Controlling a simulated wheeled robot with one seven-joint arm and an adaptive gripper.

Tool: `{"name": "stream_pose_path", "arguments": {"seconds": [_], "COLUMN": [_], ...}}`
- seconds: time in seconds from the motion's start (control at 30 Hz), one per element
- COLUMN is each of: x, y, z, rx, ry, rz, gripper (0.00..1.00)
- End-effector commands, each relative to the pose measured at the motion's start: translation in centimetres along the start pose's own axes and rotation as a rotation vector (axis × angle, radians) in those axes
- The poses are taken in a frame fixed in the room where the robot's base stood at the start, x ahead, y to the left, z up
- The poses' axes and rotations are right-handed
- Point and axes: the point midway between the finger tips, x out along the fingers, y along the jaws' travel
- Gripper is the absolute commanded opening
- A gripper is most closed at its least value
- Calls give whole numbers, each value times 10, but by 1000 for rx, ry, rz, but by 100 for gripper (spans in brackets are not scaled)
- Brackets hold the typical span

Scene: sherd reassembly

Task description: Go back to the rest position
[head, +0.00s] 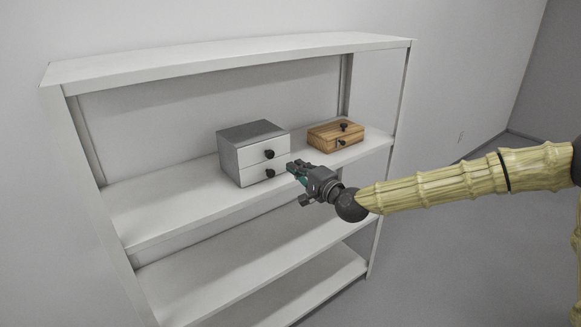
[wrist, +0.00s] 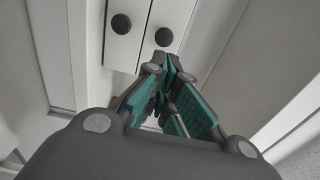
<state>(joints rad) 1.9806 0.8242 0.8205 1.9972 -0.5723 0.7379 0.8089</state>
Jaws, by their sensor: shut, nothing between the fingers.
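My gripper (head: 297,168) is shut and empty, in front of the shelf and just right of the grey drawer box's front. In the wrist view my gripper (wrist: 172,62) has its teal-padded fingers together, with the tips near a drawer knob (wrist: 164,36); I cannot tell whether they touch it. The grey box (head: 235,150) has two white drawers with dark round knobs, both seemingly closed. Its white front (wrist: 124,45) shows at the top of the wrist view.
A small wooden drawer box (head: 325,140) with two dark knobs stands to the right on the same shelf board (head: 150,215). Upper and lower boards (head: 220,285) surround the gap. Bare shelf lies left of the grey box, and open floor (head: 450,240) lies right of the shelf.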

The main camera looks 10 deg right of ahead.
Motion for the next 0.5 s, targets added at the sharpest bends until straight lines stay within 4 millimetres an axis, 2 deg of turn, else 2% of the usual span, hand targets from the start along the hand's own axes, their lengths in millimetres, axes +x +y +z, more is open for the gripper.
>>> {"name": "stream_pose_path", "arguments": {"seconds": [0.2, 0.5], "x": [-34, -57], "y": [1, 1], "z": [0, 0], "rx": [1, 0], "ry": [0, 1], "rz": [-2, 2], "gripper": [0, 0]}}
